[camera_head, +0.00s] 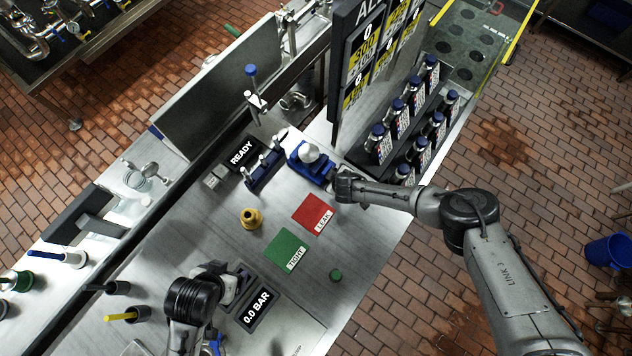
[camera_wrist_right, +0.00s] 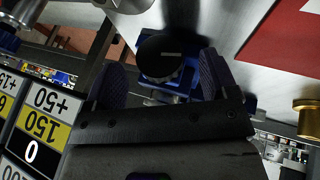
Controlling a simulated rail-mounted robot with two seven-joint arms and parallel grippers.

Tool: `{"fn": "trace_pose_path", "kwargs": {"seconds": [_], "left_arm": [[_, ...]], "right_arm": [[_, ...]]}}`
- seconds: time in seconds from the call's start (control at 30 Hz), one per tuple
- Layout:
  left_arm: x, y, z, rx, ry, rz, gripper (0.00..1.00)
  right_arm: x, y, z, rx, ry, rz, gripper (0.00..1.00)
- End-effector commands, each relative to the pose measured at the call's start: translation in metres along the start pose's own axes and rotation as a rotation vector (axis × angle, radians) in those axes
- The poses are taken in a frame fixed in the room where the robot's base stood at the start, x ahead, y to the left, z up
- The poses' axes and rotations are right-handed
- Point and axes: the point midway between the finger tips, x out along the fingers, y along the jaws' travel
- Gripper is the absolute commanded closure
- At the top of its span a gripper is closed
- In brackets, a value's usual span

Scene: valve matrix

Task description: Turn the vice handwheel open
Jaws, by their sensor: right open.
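The blue vice (camera_head: 308,170) stands on the steel bench with a silver domed part (camera_head: 309,152) in it. My right gripper (camera_head: 342,186) is at the vice's near right end, where it hides the handwheel in the head view. In the right wrist view the black round handwheel (camera_wrist_right: 160,58) lies between the two fingers of the open right gripper (camera_wrist_right: 165,68), with some of the blue vice behind it. No firm contact with the wheel shows. My left gripper (camera_head: 232,284) is over the near part of the bench, beside the pressure display; its fingers are not clear.
A red LEAK mat (camera_head: 313,213) and a green TIGHT mat (camera_head: 286,249) lie near the vice. A brass fitting (camera_head: 251,218) stands left of them. A rack of bottles (camera_head: 383,157) and a tall sign board (camera_head: 353,75) stand behind my right arm. The pressure display (camera_head: 257,309) reads 0.0 BAR.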

Motion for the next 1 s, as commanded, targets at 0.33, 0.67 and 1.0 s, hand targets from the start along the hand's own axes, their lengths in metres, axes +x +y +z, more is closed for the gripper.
{"fn": "trace_pose_path", "kwargs": {"seconds": [0.33,0.67,1.0], "left_arm": [[-0.008,-0.001,-0.003,0.002,0.001,-0.001,0.20],[-0.006,-0.004,-0.001,0.012,-0.001,-0.010,0.20],[-0.010,-0.004,-0.003,0.011,0.000,-0.009,0.20]], "right_arm": [[-0.056,0.000,0.000,0.001,0.002,0.000,0.20],[-0.116,0.000,0.000,0.001,0.003,0.003,0.20],[-0.139,-0.058,-0.030,0.043,0.066,-0.092,0.20]]}}
